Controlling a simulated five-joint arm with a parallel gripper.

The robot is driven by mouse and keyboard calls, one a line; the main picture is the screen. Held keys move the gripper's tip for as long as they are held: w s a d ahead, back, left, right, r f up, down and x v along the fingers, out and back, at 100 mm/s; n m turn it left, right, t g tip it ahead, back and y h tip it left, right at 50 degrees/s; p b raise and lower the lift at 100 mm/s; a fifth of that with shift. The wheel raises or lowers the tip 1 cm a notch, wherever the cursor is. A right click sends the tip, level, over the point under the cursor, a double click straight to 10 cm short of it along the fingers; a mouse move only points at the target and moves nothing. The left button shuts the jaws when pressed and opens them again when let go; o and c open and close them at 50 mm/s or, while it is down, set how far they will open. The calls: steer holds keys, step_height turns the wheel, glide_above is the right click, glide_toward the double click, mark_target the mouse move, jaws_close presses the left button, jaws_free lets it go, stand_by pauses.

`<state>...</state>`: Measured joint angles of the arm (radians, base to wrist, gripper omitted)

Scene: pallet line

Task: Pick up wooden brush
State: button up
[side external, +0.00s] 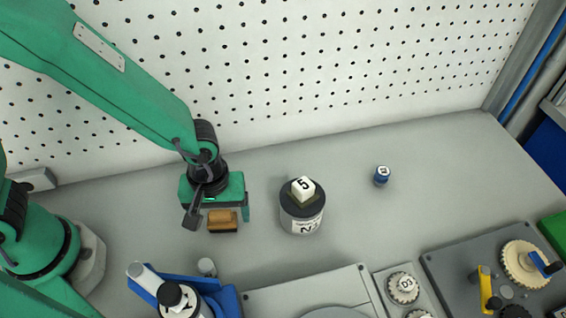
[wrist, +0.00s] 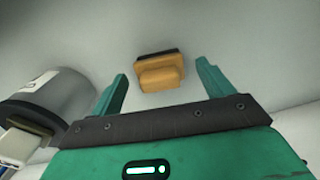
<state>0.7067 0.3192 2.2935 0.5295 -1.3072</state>
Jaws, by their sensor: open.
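The wooden brush (side external: 223,219) is a small orange-brown block with a darker edge, lying on the grey table just in front of my gripper in the side view. My gripper (side external: 222,213) is low over the table, at the brush. In the wrist view the brush (wrist: 160,72) lies beyond and between the two green fingers of my gripper (wrist: 162,78), which are spread apart. A gap shows between the brush and each finger. Nothing is held.
A grey cylinder with a dark top (side external: 302,213) stands right of the brush, with a white cube marked 5 (side external: 303,189) on it. A small blue cylinder (side external: 381,177) stands farther right. Blue-and-white equipment (side external: 180,294) is in front. A pegboard wall (side external: 330,60) rises behind.

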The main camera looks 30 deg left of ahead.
mark_target(220, 212)
steer(key=shift+f, duration=0.95)
steer(key=c, duration=1.1)
steer(key=shift+r, duration=0.15)
steer(key=shift+r, duration=4.9)
